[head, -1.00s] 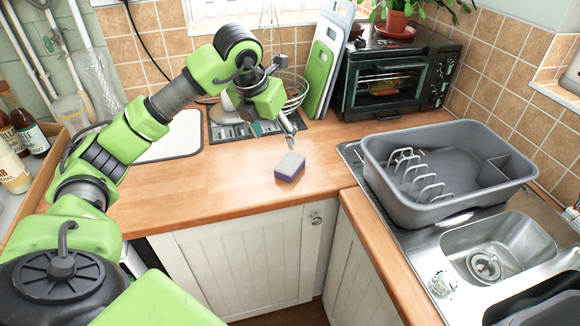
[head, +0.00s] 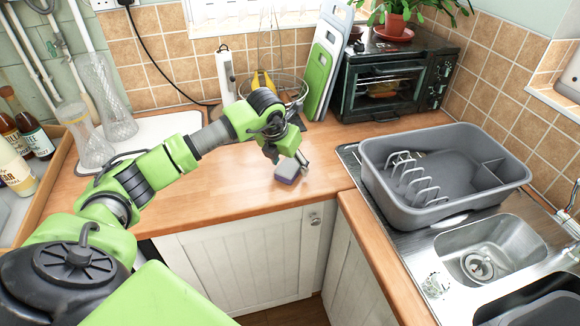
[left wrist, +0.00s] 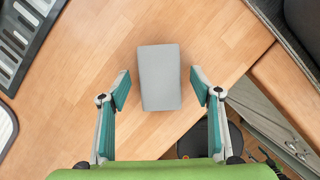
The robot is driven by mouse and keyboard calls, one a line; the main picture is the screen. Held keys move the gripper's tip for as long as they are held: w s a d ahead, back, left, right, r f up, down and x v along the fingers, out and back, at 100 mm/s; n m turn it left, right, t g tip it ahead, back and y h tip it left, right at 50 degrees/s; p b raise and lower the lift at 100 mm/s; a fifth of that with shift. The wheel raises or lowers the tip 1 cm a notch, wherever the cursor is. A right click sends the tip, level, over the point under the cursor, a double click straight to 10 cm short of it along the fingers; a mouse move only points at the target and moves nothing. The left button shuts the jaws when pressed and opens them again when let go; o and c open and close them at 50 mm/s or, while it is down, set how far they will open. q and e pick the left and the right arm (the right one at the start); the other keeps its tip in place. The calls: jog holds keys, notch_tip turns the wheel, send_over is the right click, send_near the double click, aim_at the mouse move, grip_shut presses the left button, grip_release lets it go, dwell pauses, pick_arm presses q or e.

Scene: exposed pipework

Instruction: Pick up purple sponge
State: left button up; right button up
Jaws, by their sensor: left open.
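The purple sponge (head: 288,171) lies on the wooden counter near its front edge, with a grey top face and a purple side in the head view. In the left wrist view the sponge (left wrist: 160,78) shows as a grey block, its lower part between the two fingertips. My left gripper (head: 291,162) is at the sponge, pointing down. In the left wrist view the left gripper (left wrist: 160,90) is open, one finger on each side, with a gap between each fingertip and the sponge. My right gripper is not in view.
A grey dish rack (head: 445,180) stands at the right beside the steel sink (head: 490,255). A toaster oven (head: 395,80) and green and white cutting boards (head: 325,65) stand at the back. Glass vases (head: 110,100) and a wooden tray of bottles (head: 62,175) are at the left.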

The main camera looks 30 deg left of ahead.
pick_arm(q)
jog(key=shift+f+b, duration=0.25)
jog(key=shift+b, duration=0.15)
dwell(0.4)
jog(key=shift+c, duration=0.3)
jog(key=c, duration=1)
jog(key=shift+o, duration=0.2)
jog(key=shift+r, duration=0.1)
jog(key=shift+r+p, duration=0.35)
jog(key=shift+p, duration=0.2)
notch_tip(320, 180, up, 2)
jog(key=shift+r+b, duration=0.2)
jog(key=shift+b, duration=0.35)
jog(key=s+d+r+b, duration=0.2)
jog(key=s+r, duration=0.3)
jog(key=s, duration=0.1)
jog(key=s+d+r+b, duration=0.2)
jog(key=s+r, duration=0.3)
jog(key=s, duration=0.2)
jog(key=shift+s+r+b, duration=0.15)
jog(key=shift+s+b, duration=0.15)
jog(key=shift+c, duration=0.3)
